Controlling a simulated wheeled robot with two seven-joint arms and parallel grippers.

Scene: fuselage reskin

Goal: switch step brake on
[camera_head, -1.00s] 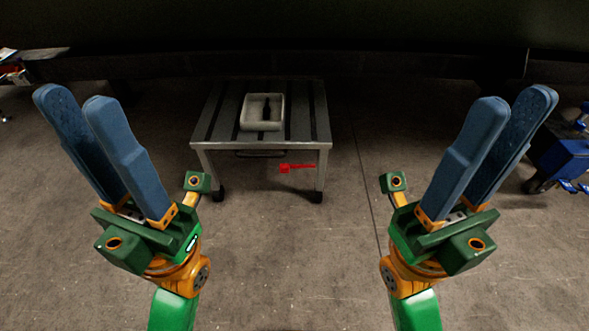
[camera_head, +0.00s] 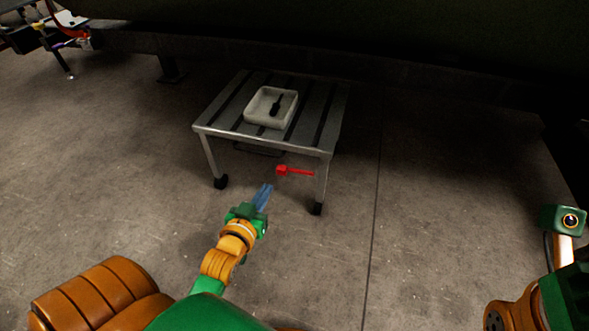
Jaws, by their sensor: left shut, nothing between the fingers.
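The step (camera_head: 222,121) is a low metal table with dark strips on its top and dark castors on its legs. Its red brake lever (camera_head: 295,171) sticks out level to the right, below the front edge of the top. My left gripper (camera_head: 267,188) is shut and empty, with its blue fingers pointing up toward the lever, just below and left of it. A small gap seems to show between fingertips and lever. Only part of my right arm (camera_head: 562,250) shows at the lower right edge; its fingers are out of the picture.
A white tray (camera_head: 292,117) with a dark tool (camera_head: 277,103) in it stands on the step. The dark fuselage (camera_head: 400,35) hangs over the back. A cart with items (camera_head: 45,28) stands at the far upper left. The concrete floor around the step is clear.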

